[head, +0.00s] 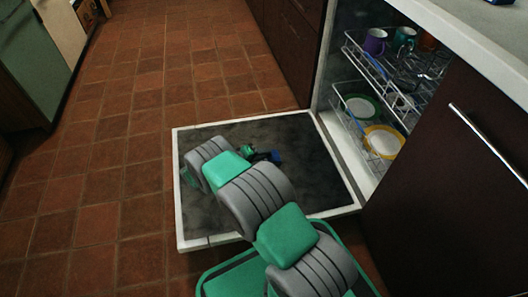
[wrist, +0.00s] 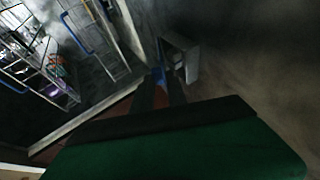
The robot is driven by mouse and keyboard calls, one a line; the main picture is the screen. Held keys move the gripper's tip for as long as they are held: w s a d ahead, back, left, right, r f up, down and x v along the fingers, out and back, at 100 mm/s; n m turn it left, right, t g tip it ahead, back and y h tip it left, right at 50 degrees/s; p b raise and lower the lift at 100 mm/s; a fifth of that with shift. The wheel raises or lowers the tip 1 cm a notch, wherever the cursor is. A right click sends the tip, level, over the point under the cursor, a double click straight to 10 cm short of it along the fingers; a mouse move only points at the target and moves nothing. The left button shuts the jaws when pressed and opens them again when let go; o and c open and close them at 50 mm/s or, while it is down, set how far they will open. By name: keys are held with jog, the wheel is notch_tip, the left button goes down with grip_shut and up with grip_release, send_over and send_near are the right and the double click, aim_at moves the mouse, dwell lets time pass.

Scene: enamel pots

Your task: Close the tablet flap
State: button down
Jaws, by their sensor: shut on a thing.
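The dishwasher door (head: 330,190) is folded down flat, with its dark inner side up. My gripper (head: 275,156) is low over the middle of that inner side. In the wrist view my gripper (wrist: 162,92) is shut on a small blue and red piece (wrist: 159,78), which looks like a tablet; the dim light hides its exact shape. A grey box-like part (wrist: 182,57), which looks like the tablet flap, stands up from the door just beyond and right of the fingertips. I cannot tell whether the fingers touch it. In the head view the flap cannot be made out.
The wire racks (head: 375,85) inside the dishwasher hold cups, a green-rimmed plate and a yellow bowl (head: 383,141). Dark cabinets (head: 440,200) and a white counter (head: 490,45) stand at the right. The tiled floor (head: 110,150) left of the door is clear.

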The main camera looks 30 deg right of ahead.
jog(key=shift+w+a+f+n+h, duration=0.3)
jog(key=shift+a+f+h, duration=0.15)
jog(key=shift+h, duration=0.45)
jog(key=shift+f, duration=0.1)
